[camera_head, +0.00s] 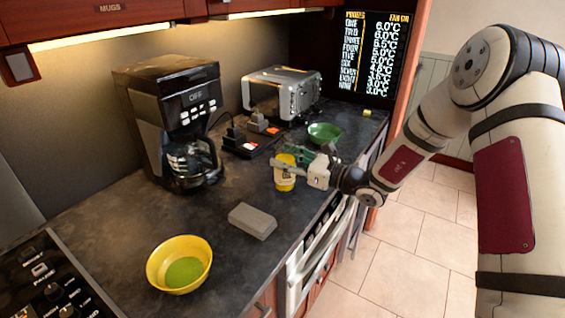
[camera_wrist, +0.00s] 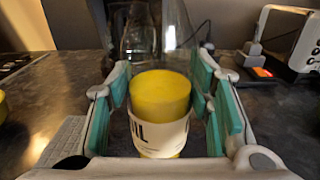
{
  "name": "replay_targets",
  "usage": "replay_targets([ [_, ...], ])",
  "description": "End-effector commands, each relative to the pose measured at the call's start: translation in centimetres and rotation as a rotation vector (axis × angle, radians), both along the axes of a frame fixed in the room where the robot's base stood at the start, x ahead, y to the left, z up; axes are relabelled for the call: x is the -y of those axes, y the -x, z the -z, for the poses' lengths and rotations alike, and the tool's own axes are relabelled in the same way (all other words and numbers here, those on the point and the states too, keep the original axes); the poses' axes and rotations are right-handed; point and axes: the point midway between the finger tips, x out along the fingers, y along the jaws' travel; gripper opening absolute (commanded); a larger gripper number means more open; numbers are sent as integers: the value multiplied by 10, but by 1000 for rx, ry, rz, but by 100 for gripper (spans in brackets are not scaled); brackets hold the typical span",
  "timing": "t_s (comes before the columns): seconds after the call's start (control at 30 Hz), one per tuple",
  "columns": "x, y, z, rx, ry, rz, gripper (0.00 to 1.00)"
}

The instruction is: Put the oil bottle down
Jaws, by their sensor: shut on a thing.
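The oil bottle is yellow with a white label; it shows in the head view (camera_head: 285,174) and in the wrist view (camera_wrist: 160,97). It is upright near the front edge of the dark counter (camera_head: 105,222). My gripper (camera_head: 293,162) is shut on it, with the teal finger pads on either side in the wrist view (camera_wrist: 160,100). The wrist view hides the bottle's base, and I cannot tell for sure whether it touches the counter.
A grey block (camera_head: 252,221) and a yellow bowl (camera_head: 165,270) with green inside lie to the left. A coffee maker (camera_head: 170,110), a toaster (camera_head: 282,93) and a green bowl (camera_head: 324,133) stand farther back. Bare counter lies between the block and the coffee maker.

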Motion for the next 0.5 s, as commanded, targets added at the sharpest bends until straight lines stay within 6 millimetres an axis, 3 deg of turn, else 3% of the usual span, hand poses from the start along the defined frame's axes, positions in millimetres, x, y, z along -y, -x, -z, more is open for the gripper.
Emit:
replay_targets([
  [0.1, -6, -24, 2, 3, -1, -1, 10],
  [0.2, -7, -36, 3, 2, -1, -1, 10],
  [0.43, -10, -49, 4, 3, -1, -1, 10],
  [0.5, -10, -50, 13, -3, -2, -1, 10],
])
